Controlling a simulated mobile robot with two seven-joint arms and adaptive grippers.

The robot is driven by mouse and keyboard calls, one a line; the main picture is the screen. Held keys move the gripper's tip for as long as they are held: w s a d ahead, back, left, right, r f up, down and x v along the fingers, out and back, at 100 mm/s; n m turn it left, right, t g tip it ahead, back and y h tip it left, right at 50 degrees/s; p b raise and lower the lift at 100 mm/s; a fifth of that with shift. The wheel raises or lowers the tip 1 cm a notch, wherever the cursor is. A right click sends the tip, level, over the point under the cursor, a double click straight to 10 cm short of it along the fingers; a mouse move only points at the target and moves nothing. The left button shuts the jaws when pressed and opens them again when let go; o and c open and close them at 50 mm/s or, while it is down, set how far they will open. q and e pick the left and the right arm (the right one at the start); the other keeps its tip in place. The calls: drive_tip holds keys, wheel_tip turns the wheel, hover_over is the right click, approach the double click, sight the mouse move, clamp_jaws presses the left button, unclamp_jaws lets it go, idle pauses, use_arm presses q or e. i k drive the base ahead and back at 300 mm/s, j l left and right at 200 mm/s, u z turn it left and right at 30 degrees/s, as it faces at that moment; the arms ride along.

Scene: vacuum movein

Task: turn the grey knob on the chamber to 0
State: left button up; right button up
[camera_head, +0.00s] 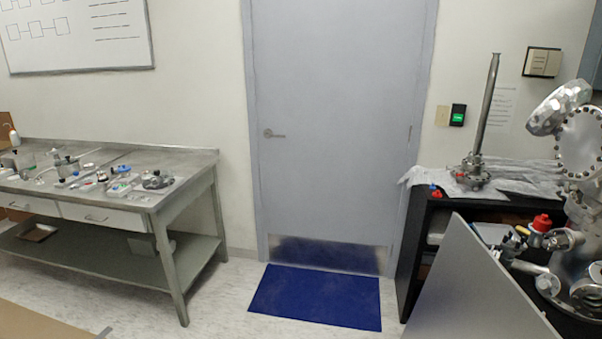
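A metal vacuum chamber (582,145) with bolted round flanges stands at the right edge of the head view, partly cut off by the frame. A red knob or cap (541,223) shows near its lower left, among small metal fittings (515,241). I cannot make out a grey knob on the chamber; it may be hidden, out of frame or too small to tell. Neither of my grippers is in view.
A steel bench (190,172) with small parts stands left. A closed grey door (330,130) is in the middle, with a blue mat (317,297) before it. A black table (425,215) and a slanted grey panel (475,290) stand right. Floor between is clear.

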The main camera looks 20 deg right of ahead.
sight(544, 284)
drive_tip(key=i+z, duration=0.4)
drive_tip(key=i, duration=0.2)
drive_tip(key=i+j+z, duration=0.15)
drive_tip(key=i+z, duration=0.25)
drive_tip(key=i, duration=0.25)
drive_tip(key=i+z, duration=0.35)
drive_tip(key=i+j+z, duration=0.2)
drive_tip(key=z, duration=0.15)
drive_tip(key=i+j+z, duration=0.2)
drive_tip(key=z, duration=0.15)
drive_tip(key=i+j+z, duration=0.25)
drive_tip(key=z, duration=0.2)
drive_tip(key=i+j+z, duration=0.25)
drive_tip(key=z, duration=0.25)
drive_tip(key=i+j+z, duration=0.1)
drive_tip(key=j+z, duration=0.35)
drive_tip(key=i+j+z, duration=0.1)
drive_tip(key=j+z, duration=0.35)
